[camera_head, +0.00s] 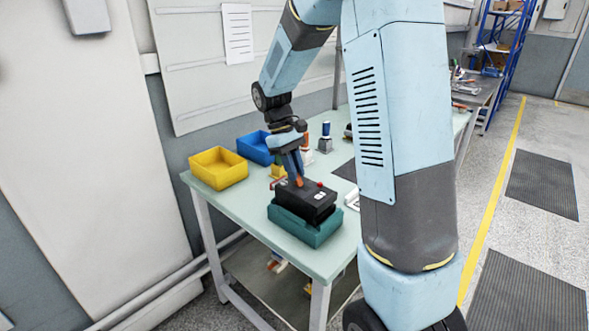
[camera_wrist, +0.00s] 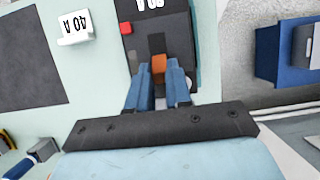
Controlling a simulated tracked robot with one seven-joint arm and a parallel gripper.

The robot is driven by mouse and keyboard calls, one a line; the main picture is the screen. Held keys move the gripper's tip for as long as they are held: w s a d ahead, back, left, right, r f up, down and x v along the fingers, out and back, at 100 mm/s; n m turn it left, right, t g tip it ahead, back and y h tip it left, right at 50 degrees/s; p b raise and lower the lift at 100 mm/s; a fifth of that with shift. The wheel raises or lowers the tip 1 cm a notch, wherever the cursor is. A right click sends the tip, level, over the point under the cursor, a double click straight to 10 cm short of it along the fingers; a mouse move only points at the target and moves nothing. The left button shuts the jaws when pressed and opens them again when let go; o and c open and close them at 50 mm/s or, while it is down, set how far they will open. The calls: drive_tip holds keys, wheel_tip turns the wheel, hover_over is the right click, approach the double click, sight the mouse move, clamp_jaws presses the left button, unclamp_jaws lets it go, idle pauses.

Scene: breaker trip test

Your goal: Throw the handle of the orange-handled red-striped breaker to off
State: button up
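The breaker (camera_head: 305,205) is a black block on a teal base, standing near the front of the pale green bench. It also shows in the wrist view (camera_wrist: 168,18), with an upside-down label at its top and a small red patch at its left. I cannot make out a full red stripe. Its orange handle (camera_wrist: 158,64) also shows in the head view (camera_head: 299,181). My gripper (camera_head: 296,174) points down at the handle. In the wrist view its blue fingers (camera_wrist: 158,72) stand apart with the handle between their tips. I cannot tell whether they press on it.
A yellow bin (camera_head: 218,168) and a blue bin (camera_head: 255,147) stand at the back left of the bench. A white 40 A tag (camera_wrist: 75,27) lies beside the breaker. Small tools stand behind my gripper. A dark mat (camera_wrist: 30,60) lies on the bench.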

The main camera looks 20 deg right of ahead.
sight(305, 188)
clamp_jaws()
drive_tip(key=shift+s+d+r+t, duration=0.1)
drive_tip(key=shift+t, duration=0.2)
drive_tip(key=shift+s+d+r+t+y, duration=0.15)
drive_tip(key=shift+s+d+t+y, duration=0.1)
drive_tip(key=shift+s+t+y, duration=0.35)
drive_tip(key=shift+s+d+r+t+y, duration=0.1)
drive_tip(key=shift+s+d+t+y, duration=0.2)
drive_tip(key=shift+t, duration=0.3)
drive_tip(key=shift+s+d+t+y, duration=0.15)
drive_tip(key=shift+s+t+y, duration=0.1)
drive_tip(key=shift+t, duration=0.35)
drive_tip(key=s+t+y, duration=0.1)
drive_tip(key=d+t, duration=0.1)
drive_tip(key=t, duration=0.1)
drive_tip(key=shift+s+f+y, duration=0.2)
drive_tip(key=shift+s+y, duration=0.15)
drive_tip(key=shift+s, duration=0.05)
drive_tip(key=shift+s+d+f+t+y, duration=0.25)
drive_tip(key=shift+s+t+y, duration=0.3)
drive_tip(key=shift+t, duration=0.35)
drive_tip(key=shift+f, duration=0.1)
